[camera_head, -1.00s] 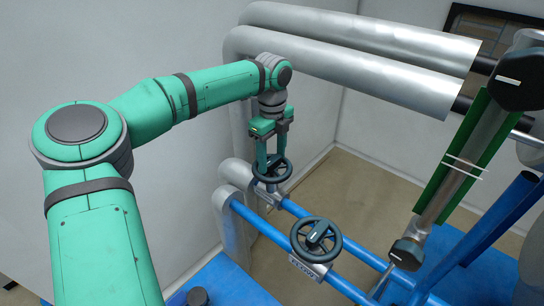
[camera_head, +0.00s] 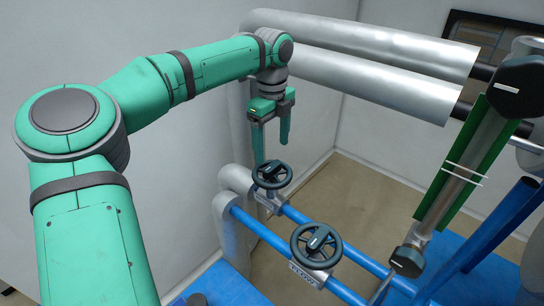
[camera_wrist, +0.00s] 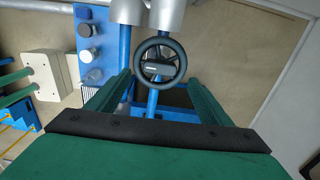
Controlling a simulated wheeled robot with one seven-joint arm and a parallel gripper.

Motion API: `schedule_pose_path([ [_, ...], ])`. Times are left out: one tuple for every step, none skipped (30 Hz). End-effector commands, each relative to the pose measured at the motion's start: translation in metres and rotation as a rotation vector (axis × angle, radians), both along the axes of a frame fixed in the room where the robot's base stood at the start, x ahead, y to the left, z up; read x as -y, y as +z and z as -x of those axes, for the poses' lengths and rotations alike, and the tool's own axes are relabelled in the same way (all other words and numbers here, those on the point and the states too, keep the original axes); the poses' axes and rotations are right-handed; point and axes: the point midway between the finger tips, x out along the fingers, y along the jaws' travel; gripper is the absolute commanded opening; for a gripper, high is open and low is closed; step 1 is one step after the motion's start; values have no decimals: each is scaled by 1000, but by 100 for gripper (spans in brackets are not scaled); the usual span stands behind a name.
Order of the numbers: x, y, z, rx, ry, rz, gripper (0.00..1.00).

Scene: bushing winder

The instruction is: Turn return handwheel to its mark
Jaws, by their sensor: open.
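Two dark handwheels sit on blue pipes in the head view. The far handwheel (camera_head: 271,174) is on the rear pipe, and its plate is too small to read. The near handwheel (camera_head: 316,243) has a plate that seems to read "FLOW". My gripper (camera_head: 272,153) is open and empty above the far handwheel, its fingers pointing down and clear of the rim. In the wrist view one handwheel (camera_wrist: 158,68) shows between the open fingers of my gripper (camera_wrist: 156,75), with a light line on its hub. No matching mark can be made out.
Thick silver pipes (camera_head: 370,75) run behind and to the right of my gripper. A green-sided gauge column (camera_head: 455,170) leans at the right. A blue base (camera_head: 225,283) lies below. Open floor (camera_head: 365,195) shows behind the pipes.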

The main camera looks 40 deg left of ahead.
Motion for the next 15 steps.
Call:
schedule_pose_path([
  [0,10,-1,2,0,-2,73],
  [0,14,-1,2,0,-3,73],
  [0,20,0,1,0,-2,73],
  [0,23,0,1,0,-2,73],
  [0,27,0,1,1,-1,73],
  [0,31,0,2,0,-1,73],
  [0,34,-1,2,0,-1,73],
  [0,36,0,2,0,-1,73],
  [0,38,0,1,0,-1,73],
  [0,39,0,1,0,-1,73],
  [0,40,0,1,0,-1,73],
  [0,40,0,1,0,-1,73],
  [0,41,0,0,0,0,73],
  [0,41,0,0,0,0,73],
  [0,41,0,0,0,0,73],
])
